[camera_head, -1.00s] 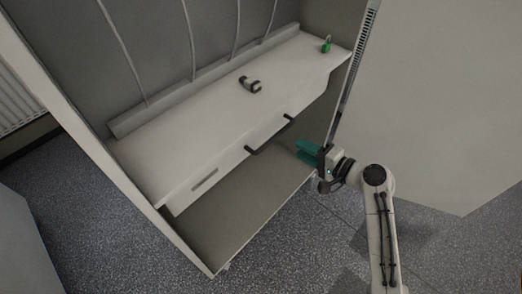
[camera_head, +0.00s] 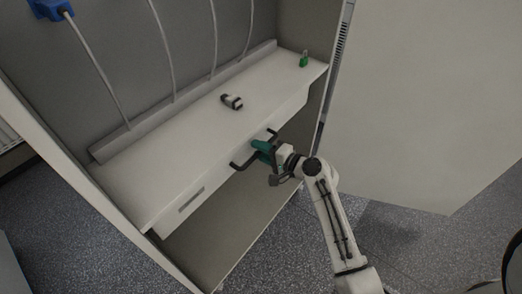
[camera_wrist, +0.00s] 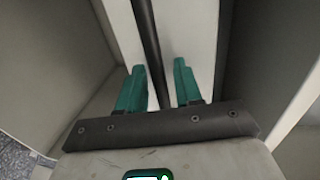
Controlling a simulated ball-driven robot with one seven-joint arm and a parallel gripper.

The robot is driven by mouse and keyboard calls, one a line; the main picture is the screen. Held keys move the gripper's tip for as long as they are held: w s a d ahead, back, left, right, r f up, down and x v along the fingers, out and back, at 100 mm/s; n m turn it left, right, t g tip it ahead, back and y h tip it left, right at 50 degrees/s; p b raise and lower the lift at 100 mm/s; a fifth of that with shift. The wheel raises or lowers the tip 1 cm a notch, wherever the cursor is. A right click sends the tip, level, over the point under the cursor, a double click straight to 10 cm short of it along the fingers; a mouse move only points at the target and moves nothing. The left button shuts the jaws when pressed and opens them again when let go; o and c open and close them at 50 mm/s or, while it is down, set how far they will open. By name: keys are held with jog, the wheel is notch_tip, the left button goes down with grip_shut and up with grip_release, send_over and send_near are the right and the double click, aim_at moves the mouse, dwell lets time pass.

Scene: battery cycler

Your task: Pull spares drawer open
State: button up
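The drawer front (camera_head: 222,178) is a pale panel under the white shelf and looks closed. Its black bar handle (camera_head: 237,165) shows at both ends, with its middle hidden behind my gripper (camera_head: 262,148). In the wrist view the dark handle bar (camera_wrist: 148,35) runs between the two green fingers of my gripper (camera_wrist: 159,68). The fingers stand apart on either side of the bar, with gaps showing, the left one narrower. My gripper is open around the handle.
A small black-and-white object (camera_head: 232,102) and a green item (camera_head: 304,59) stand on the shelf (camera_head: 180,135). Cables hang behind it, one from a blue part (camera_head: 50,9). A large pale door panel (camera_head: 430,100) stands to the right. Below the drawer is an open bay.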

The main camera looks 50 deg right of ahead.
grip_shut()
jog(key=shift+s, duration=0.15)
dwell(0.5)
